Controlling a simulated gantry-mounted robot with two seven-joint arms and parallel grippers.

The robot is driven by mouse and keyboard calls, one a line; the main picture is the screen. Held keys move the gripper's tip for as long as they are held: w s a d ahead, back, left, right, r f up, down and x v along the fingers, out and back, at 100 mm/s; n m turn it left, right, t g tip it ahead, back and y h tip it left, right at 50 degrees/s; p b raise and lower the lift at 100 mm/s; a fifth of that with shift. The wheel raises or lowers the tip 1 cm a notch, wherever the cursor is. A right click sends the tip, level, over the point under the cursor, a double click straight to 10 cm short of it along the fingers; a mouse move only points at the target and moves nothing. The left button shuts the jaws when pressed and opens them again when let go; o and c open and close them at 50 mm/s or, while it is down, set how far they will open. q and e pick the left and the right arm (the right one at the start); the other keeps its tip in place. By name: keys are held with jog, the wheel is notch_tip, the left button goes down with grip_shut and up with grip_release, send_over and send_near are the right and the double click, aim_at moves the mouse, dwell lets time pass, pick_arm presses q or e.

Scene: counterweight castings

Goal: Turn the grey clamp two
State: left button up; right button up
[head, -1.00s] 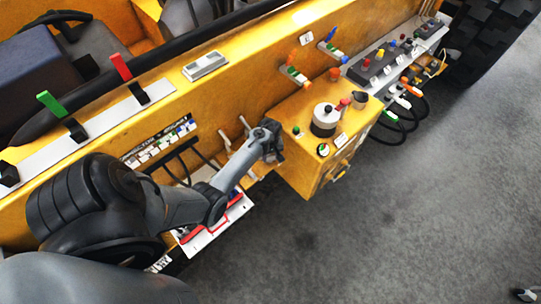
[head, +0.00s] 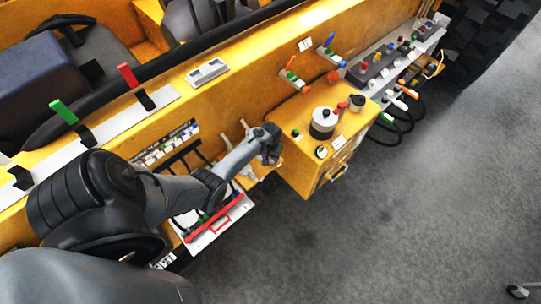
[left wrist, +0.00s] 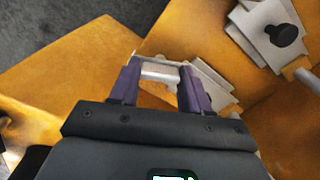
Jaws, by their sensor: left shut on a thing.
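My left gripper (head: 270,152) is at the side of the yellow machine, just left of the yellow control box. In the left wrist view its two purple fingers (left wrist: 158,84) are shut on a short pale grey bar (left wrist: 160,72), which I take to be the grey clamp's handle. The clamp's pale plates (left wrist: 212,84) show just right of the fingers; the gripper body hides part of it. Pale grey levers (head: 243,128) stand just left of the gripper in the head view. A small dark and white piece at the lower right edge may be my right gripper (head: 518,292).
The yellow control box (head: 322,165) juts out close to my left gripper, with a white round cap (head: 323,121) on top. A white tray with a red handle (head: 215,222) sits below my forearm. Another plate with a black knob (left wrist: 286,36) is nearby. Grey floor lies open at right.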

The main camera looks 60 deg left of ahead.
pick_arm(q)
jog(key=m+p, duration=0.1)
jog(key=m, duration=0.3)
jog(key=shift+m, duration=0.3)
dwell(0.5)
jog(key=o, duration=1.1)
jog(key=shift+c, duration=0.2)
